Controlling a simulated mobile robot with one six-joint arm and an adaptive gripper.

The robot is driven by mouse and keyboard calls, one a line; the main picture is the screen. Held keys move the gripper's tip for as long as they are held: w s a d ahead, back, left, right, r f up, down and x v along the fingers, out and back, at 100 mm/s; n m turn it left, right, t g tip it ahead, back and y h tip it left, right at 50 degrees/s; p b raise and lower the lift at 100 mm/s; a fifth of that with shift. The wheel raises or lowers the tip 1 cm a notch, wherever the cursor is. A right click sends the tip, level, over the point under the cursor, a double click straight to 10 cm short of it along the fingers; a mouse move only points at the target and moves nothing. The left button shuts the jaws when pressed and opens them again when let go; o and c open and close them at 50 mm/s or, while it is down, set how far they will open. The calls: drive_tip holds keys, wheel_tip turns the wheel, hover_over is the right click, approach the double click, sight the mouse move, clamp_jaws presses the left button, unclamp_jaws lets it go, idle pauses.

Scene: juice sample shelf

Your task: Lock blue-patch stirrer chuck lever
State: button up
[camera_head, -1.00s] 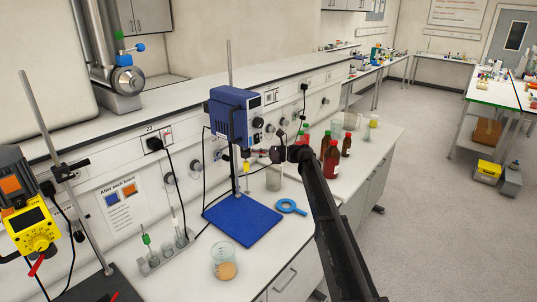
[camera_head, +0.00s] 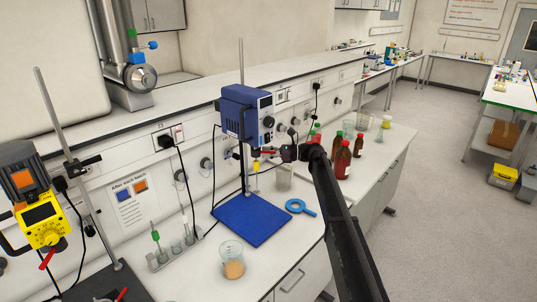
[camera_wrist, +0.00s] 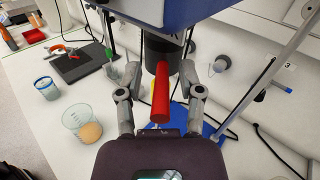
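The blue stirrer (camera_head: 241,112) stands on a blue base plate (camera_head: 250,219), with its chuck under the motor head. A red chuck lever (camera_head: 268,153) sticks out to the right below the head. In the wrist view the red lever (camera_wrist: 161,92) points toward the camera from the dark chuck (camera_wrist: 165,53). My gripper (camera_head: 280,153) is beside the chuck at lever height. In the wrist view my gripper (camera_wrist: 160,78) is open, one finger on each side of the lever with gaps. No blue patch shows clearly on the stirrer.
A second stirrer (camera_head: 35,205) with an orange patch stands at left. A beaker with orange contents (camera_head: 233,268), a blue ring-shaped object (camera_head: 298,206) and a tube rack (camera_head: 176,253) are nearby. Brown bottles (camera_head: 342,160) stand behind my arm. A wall sign (camera_head: 132,195) shows blue and orange patches.

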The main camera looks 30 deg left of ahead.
drive_tip(key=shift+a, duration=0.1)
drive_tip(key=shift+w, duration=0.15)
drive_tip(key=shift+w+d, duration=0.3)
drive_tip(key=shift+d, duration=0.35)
drive_tip(key=v, duration=1)
drive_tip(key=shift+d, duration=0.3)
drive_tip(key=s+d+f+n+t+h+b, duration=0.2)
drive_tip(key=s+d+f, duration=0.35)
drive_tip(key=d, duration=0.45)
drive_tip(key=s+d+f+n+t+h+b, duration=0.1)
drive_tip(key=s+d+f+n+t+h, duration=0.2)
drive_tip(key=d+f, duration=0.5)
drive_tip(key=s+d+f+t+h+b, duration=0.15)
drive_tip(key=s+d+f, duration=0.4)
drive_tip(key=d, duration=0.55)
drive_tip(key=s+d+f+n+t+h+b, duration=0.1)
drive_tip(key=s+d+f+n+h+b, duration=0.1)
drive_tip(key=s+d, duration=0.7)
drive_tip(key=s+d+f+n+t+h+b, duration=0.1)
drive_tip(key=s+d+f+n+h, duration=0.3)
drive_tip(key=s+d, duration=0.5)
drive_tip(key=d+f+h+b, duration=0.1)
drive_tip(key=d+f+h, duration=0.1)
drive_tip(key=d, duration=0.6)
drive_tip(key=shift+s+h, duration=0.2)
drive_tip(key=shift+h, duration=0.45)
